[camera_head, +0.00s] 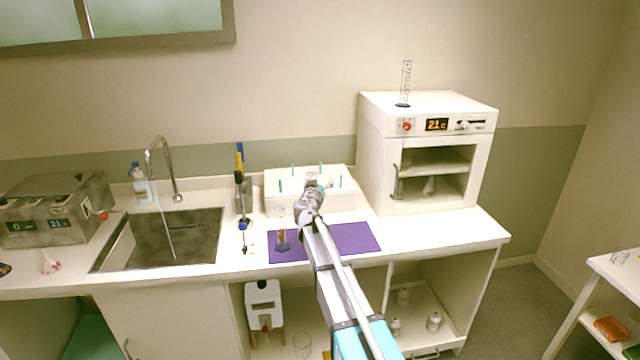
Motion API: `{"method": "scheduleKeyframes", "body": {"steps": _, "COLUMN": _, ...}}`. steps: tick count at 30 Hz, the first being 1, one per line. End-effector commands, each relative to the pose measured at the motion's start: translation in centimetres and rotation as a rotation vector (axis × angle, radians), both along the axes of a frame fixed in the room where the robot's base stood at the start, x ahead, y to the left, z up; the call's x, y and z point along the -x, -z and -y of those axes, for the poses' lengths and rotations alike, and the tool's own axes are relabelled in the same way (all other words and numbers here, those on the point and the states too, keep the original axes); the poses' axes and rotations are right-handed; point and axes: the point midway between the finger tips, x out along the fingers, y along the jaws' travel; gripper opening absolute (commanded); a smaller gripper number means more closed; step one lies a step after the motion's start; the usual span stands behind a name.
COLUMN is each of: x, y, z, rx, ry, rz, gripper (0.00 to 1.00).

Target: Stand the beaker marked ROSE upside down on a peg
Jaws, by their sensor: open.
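A white peg rack (275,202) with several thin green pegs stands at the back of the counter. My gripper (312,187) is over the rack's front middle, seen from behind and small. It is open. A small clear glass shape (311,177) shows just beyond my fingertips at the rack. It may be a beaker, but I cannot tell whether it sits on a peg or which way up it is. No ROSE mark is readable anywhere in this view. My gripper and wrist hide part of the rack's front and middle.
A white oven (370,150) stands right, bearing another cylinder (405,85). A sink (160,245) is left. Clear counter (440,227) lies right of the mat.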

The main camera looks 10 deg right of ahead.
Motion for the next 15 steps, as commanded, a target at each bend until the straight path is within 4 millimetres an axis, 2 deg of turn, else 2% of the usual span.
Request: {"method": "scheduleKeyframes", "body": {"steps": 15, "x": -0.01, "y": 0.00, "z": 0.01, "rx": 0.315, "ry": 0.000, "rz": -0.131, "gripper": 1.00}}
